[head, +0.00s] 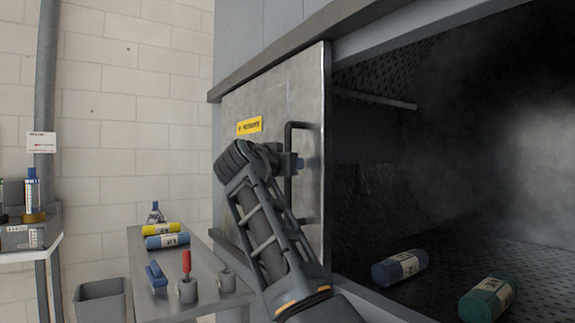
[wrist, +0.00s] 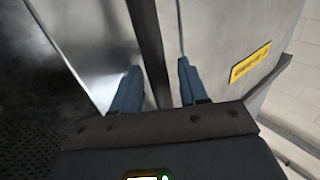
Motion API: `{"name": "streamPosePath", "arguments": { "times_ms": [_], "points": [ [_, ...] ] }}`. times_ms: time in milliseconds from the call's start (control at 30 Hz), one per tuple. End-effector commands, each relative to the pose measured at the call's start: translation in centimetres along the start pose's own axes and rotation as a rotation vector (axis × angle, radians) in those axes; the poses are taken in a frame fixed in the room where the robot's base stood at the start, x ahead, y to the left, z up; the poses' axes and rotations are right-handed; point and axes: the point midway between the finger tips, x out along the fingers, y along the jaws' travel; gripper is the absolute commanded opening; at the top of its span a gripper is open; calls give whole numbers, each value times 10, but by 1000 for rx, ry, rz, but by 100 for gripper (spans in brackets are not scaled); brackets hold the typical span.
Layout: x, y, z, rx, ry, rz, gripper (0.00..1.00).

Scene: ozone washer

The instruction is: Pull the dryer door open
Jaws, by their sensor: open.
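The dryer door (head: 262,95) is a grey metal panel with a yellow label (head: 249,126), left of a wide dark opening. A dark vertical bar handle (head: 289,186) is on its right part. My gripper (head: 297,162) is at the upper part of the handle. In the wrist view my gripper (wrist: 158,82) is open, with its blue fingers apart and the dark handle bar (wrist: 148,35) running between them. Whether either finger touches the bar cannot be told. The door face (wrist: 225,35) with its label also shows there. My wrist hides part of the door in the head view.
Inside the opening lie a blue roll (head: 399,267) and a green roll (head: 488,298) on a dark perforated floor; haze hangs at right. A metal side table (head: 205,298) with rolls and tools and a grey bin (head: 101,301) stand at lower left. A shelf (head: 50,238) is far left.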

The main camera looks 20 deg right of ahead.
Motion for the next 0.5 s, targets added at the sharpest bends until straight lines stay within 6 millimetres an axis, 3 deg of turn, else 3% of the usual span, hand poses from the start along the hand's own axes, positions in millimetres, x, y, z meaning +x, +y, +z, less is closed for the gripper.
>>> {"name": "streamPosePath", "arguments": {
  "times_ms": [167,500],
  "points": [
    [-6,-1,1,-1,0,-1,43],
    [-58,-1,1,2,1,-2,43]
  ]
}}
